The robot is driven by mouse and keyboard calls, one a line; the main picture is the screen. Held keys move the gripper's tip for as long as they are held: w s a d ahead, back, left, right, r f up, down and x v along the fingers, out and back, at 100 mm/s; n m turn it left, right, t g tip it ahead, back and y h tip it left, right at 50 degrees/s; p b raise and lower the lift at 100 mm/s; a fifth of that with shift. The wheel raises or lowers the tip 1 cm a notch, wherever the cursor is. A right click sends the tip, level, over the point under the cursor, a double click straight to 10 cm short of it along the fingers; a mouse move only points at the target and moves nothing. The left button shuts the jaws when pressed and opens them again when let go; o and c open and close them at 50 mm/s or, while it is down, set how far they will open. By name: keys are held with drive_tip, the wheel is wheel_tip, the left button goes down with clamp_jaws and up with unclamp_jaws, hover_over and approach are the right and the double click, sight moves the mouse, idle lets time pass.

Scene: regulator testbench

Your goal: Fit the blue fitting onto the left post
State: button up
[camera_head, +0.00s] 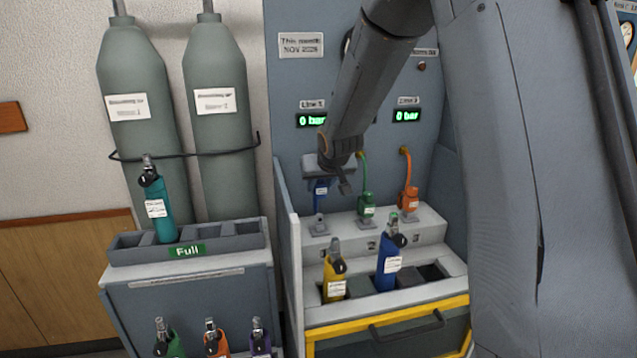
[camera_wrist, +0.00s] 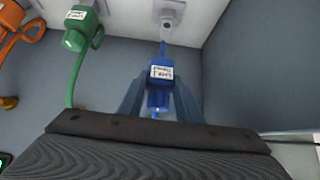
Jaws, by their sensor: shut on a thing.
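The blue fitting (camera_head: 321,188) is held by my gripper (camera_head: 330,166) above the left post (camera_head: 320,224). In the wrist view, the labelled blue fitting (camera_wrist: 161,74) sits between the two fingers of my gripper (camera_wrist: 159,92), which are shut on it. Its narrow blue end points toward the grey left post (camera_wrist: 172,17). I cannot tell whether the fitting touches the post. My gripper and wrist hide the fitting's upper part in the head view.
A green fitting (camera_head: 367,205) and an orange fitting (camera_head: 409,197) with hoses stand to the right. Yellow (camera_head: 335,278) and blue (camera_head: 389,262) bottles stand in the front rack. A side panel (camera_head: 286,215) rises at the left. Two displays read 0 bar.

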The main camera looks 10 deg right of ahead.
drive_tip(key=shift+f, duration=0.1)
drive_tip(key=b, duration=0.6)
hover_over(320, 216)
drive_tip(key=shift+w+d+f, duration=0.1)
drive_tip(key=shift+f, duration=2.05)
drive_tip(key=shift+f+b, duration=1.95)
drive_tip(key=shift+b, duration=0.1)
idle(0.5)
drive_tip(key=o, duration=1.3)
drive_tip(key=shift+o, duration=0.2)
drive_tip(key=p+v, duration=0.4)
drive_tip(key=v, duration=0.4)
drive_tip(key=shift+f, duration=0.1)
